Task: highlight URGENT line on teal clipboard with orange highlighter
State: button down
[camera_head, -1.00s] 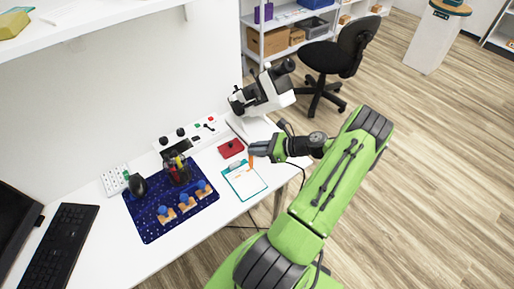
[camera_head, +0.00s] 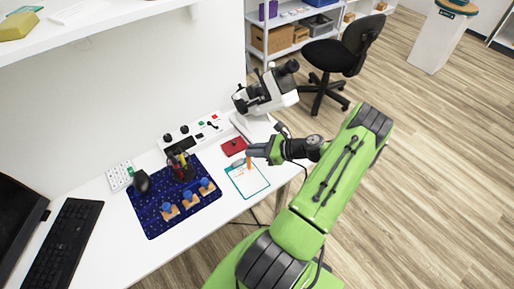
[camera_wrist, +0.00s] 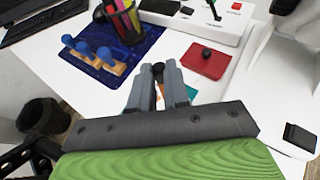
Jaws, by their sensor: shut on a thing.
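The teal clipboard (camera_head: 262,190) lies on the white desk with a white sheet on it. The sheet's lines are too small to read. My gripper (camera_head: 252,151) is above the clipboard's far edge, shut on the orange highlighter (camera_head: 249,164). The highlighter points down, its lower end over the top part of the sheet; I cannot tell whether it touches. In the wrist view, a dark end shows between the fingers (camera_wrist: 157,82). A small teal piece of the clipboard (camera_wrist: 191,93) shows beside the right finger; my gripper hides most of the rest.
A red notebook-like item (camera_head: 234,146) lies just behind the clipboard. To the left is a dark blue mat (camera_head: 160,222) with a pen cup (camera_head: 181,168) and several blue-knobbed wooden pieces. A microscope (camera_head: 265,92) stands at the back right. The desk's front edge is close to the clipboard.

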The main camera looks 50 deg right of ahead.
jog(key=a, duration=0.1)
jog(key=w+a+p, duration=0.1)
jog(key=a, duration=0.1)
jog(key=a+p, duration=0.1)
jog(key=a, duration=0.1)
jog(key=shift+w, duration=0.4)
dwell(0.9)
jog(key=shift+w+a+f+p, duration=0.15)
jog(key=shift+a+p, duration=0.1)
jog(key=shift+a, duration=0.2)
jog(key=shift+w+a+r+p, duration=0.1)
jog(key=shift+w+a+p, duration=0.1)
jog(key=shift+a, duration=0.2)
notch_tip(320, 180, up, 7)
jog(key=p, duration=0.6)
